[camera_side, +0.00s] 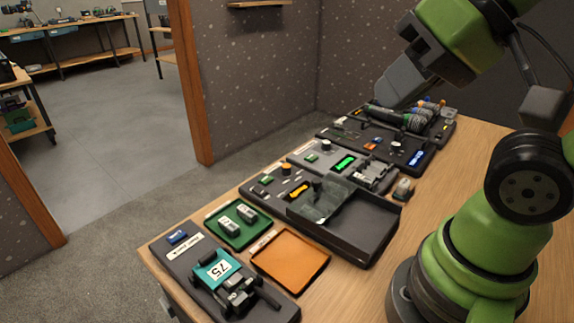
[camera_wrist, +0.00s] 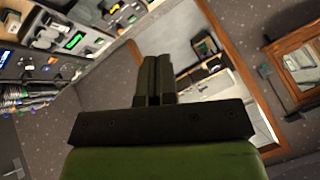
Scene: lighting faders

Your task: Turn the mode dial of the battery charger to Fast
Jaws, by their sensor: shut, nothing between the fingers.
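Several panel units with dials stand on the table, and I cannot tell which is the battery charger. A grey unit has a black knob (camera_side: 325,145) and a green display (camera_side: 345,163). A nearer dark unit has an orange knob (camera_side: 286,168) and a yellow display (camera_side: 298,192). A farther dark unit has a pale-topped knob (camera_side: 395,147) and a blue display (camera_side: 415,158). No dial's setting is readable. My gripper (camera_side: 388,98) is raised above the far part of the table, apart from the units. In the wrist view my gripper (camera_wrist: 158,60) is shut and empty.
A black open tray (camera_side: 365,228), an orange tray (camera_side: 290,260) and a green tray (camera_side: 238,226) lie nearer. A teal block marked 75 (camera_side: 217,269) sits at the near end. Cylindrical tools (camera_side: 400,118) lie at the far end. Bare wood shows right of the trays.

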